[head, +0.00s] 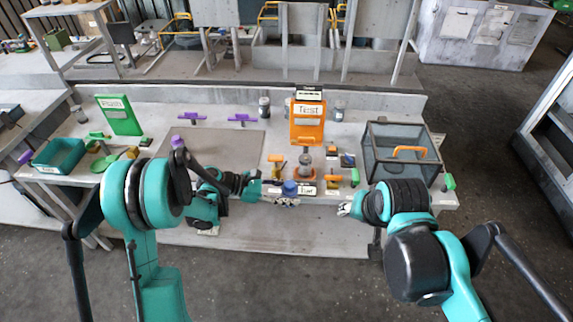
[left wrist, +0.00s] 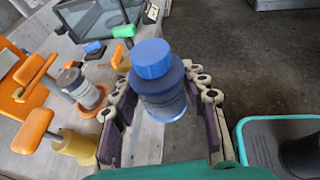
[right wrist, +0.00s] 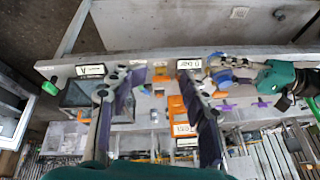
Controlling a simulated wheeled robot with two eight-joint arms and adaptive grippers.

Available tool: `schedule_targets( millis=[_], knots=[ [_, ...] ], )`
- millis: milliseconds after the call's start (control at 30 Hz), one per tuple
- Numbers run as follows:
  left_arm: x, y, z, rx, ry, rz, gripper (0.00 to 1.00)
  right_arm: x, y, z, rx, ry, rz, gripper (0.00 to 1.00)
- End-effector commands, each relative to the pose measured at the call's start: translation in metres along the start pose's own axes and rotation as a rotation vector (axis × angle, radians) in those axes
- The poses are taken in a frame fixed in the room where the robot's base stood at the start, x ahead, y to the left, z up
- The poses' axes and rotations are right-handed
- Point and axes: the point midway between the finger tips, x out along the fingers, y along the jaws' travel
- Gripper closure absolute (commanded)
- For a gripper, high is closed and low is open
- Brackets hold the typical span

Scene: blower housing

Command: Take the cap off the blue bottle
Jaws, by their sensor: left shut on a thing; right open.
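The blue bottle (left wrist: 165,98) stands between the fingers of my left gripper (head: 285,201), which is shut on its body. Its bright blue cap (left wrist: 151,58) sits on top in the left wrist view. The bottle also shows in the head view (head: 290,188), close to the table's front edge; its lower part is partly hidden by the gripper. My right gripper (head: 346,209) is open and empty, apart from the bottle and to its right in the head view. In the right wrist view its two fingers are spread wide (right wrist: 161,82).
An orange stand with a "Test" sign (head: 308,124) and a grey jar (head: 305,165) stand behind the bottle. A clear box with an orange handle (head: 410,152) is at the right. A teal bin (head: 59,155) and green sign (head: 119,115) are at the left.

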Motion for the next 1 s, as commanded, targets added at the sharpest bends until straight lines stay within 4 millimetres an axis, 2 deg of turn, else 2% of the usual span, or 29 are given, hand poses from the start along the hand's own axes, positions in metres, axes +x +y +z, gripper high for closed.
schedule_targets(
  millis=[33, 200, 500, 733, 900, 1000],
  knots=[
    [0.000, 0.000, 0.000, 0.000, 0.000, 0.000, 1.00, -0.001, -0.013, -0.013, 0.052, -0.031, 0.002, 0.55],
    [0.000, 0.000, 0.000, -0.001, 0.000, 0.001, 1.00, 0.004, -0.055, -0.047, 0.266, -0.136, 0.039, 0.55],
    [0.000, 0.000, 0.000, -0.001, 0.000, 0.002, 1.00, 0.034, -0.136, -0.087, 0.628, -0.283, 0.182, 0.55],
    [0.000, 0.000, 0.000, -0.001, 0.000, 0.002, 1.00, 0.061, -0.183, -0.096, 0.834, -0.334, 0.306, 0.55],
    [0.000, 0.000, 0.000, -0.001, 0.000, 0.002, 1.00, 0.072, -0.198, -0.096, 0.908, -0.343, 0.355, 0.55],
    [0.000, 0.000, 0.000, -0.001, 0.000, 0.002, 1.00, 0.077, -0.200, -0.094, 0.922, -0.344, 0.365, 0.55]
  ],
)
